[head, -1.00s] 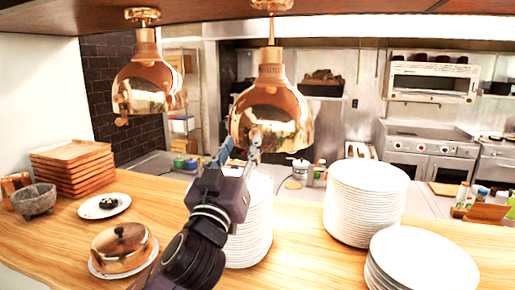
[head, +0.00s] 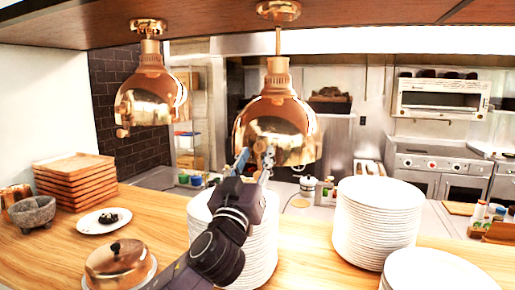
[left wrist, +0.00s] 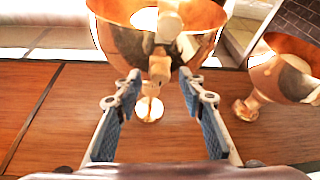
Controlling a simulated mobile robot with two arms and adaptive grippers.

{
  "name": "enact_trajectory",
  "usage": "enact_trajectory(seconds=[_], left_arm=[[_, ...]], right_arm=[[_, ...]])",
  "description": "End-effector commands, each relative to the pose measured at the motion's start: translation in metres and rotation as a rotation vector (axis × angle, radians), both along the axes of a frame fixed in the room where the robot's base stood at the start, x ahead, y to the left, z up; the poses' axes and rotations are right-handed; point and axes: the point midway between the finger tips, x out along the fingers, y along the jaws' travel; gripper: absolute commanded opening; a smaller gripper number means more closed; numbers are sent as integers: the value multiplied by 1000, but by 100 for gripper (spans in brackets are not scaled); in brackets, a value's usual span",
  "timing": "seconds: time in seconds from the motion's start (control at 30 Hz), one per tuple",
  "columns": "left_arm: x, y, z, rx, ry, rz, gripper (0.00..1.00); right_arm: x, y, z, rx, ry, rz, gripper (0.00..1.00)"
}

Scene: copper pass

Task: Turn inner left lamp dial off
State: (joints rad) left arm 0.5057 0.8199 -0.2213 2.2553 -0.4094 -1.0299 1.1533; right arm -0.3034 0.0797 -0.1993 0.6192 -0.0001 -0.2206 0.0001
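The inner left lamp (head: 298,130) is a copper dome hanging from the overhead shelf. Its small copper dial (head: 262,146) is low on the side facing me. My left gripper (head: 254,162) is open just below and in front of the dial, its blue-padded fingers pointing up at it. In the left wrist view the lamp (left wrist: 120,35) is at the top, with the dial (left wrist: 168,24) beyond the spread fingertips. Nothing shows between the fingers' pads; whether a fingertip touches the dial I cannot tell. My right gripper is not in view.
Another copper lamp (head: 148,105) hangs to the left. A plate stack (head: 262,250) stands behind my left arm, with another stack (head: 375,220) to the right. Wooden trays (head: 75,180), a stone bowl (head: 32,211) and a copper cloche (head: 115,265) are on the left counter.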

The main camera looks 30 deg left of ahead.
Motion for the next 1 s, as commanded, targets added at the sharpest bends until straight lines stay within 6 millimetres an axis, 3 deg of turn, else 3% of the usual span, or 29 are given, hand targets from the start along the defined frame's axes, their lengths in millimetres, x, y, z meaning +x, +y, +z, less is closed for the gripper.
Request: enact_trajectory(seconds=[0.17, 0.43, 0.77, 1.0], left_arm=[[11, 4, 5, 0, 0, 0, 37], [12, 4, 5, 0, 0, -1, 37], [12, 4, 5, 0, 0, -1, 2], [12, 4, 4, 9, 2, -2, 0]], right_arm=[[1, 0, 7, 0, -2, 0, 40], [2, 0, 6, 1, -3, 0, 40], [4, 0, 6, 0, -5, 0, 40], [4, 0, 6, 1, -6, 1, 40]])
